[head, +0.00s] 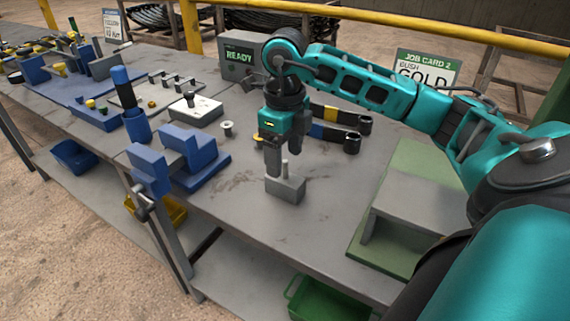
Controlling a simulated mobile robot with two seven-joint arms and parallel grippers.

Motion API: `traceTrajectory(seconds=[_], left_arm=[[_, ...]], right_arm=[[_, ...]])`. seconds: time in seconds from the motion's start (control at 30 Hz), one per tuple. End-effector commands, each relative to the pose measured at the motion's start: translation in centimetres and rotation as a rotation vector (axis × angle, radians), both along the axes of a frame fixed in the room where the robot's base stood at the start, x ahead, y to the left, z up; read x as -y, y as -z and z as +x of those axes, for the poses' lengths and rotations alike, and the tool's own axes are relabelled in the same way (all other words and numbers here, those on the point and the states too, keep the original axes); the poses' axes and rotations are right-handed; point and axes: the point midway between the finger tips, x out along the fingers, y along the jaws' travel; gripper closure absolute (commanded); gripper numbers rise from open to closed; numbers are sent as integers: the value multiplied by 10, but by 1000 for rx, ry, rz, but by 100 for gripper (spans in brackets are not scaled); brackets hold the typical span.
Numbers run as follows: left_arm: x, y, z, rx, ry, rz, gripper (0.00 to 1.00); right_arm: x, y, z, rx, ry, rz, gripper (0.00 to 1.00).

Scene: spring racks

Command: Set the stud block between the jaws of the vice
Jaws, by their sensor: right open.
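The stud block (286,190) is a small grey block with an upright stud on top. It sits on the grey bench near its front edge, right of the vice. My right gripper (274,168) points down over the block, open, with its fingers close beside the stud; whether they touch it I cannot tell. The blue vice (190,168) is at the bench's front edge, left of the block. Its front jaw (150,168) overhangs the edge, with the screw and handle below. The gap between the jaws looks empty. My left gripper is not in view.
Behind the vice are a pale block (195,111) with a dark hole and a small grey stud (227,128). Yellow- and blue-banded tools (335,128) lie behind my right gripper. A raised grey plate (425,205) on a green base stands right. Bench between vice and block is clear.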

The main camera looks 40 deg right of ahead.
Motion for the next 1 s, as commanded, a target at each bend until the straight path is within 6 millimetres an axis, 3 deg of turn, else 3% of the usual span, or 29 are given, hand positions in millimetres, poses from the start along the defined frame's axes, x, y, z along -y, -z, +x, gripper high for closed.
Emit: traceTrajectory(seconds=[0.23,0.57,1.0], left_arm=[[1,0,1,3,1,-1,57],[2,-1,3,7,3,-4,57],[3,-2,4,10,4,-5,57]], right_arm=[[2,38,1,-4,0,1,28],[2,45,2,-1,-1,1,28],[2,45,2,-1,-1,1,69]])
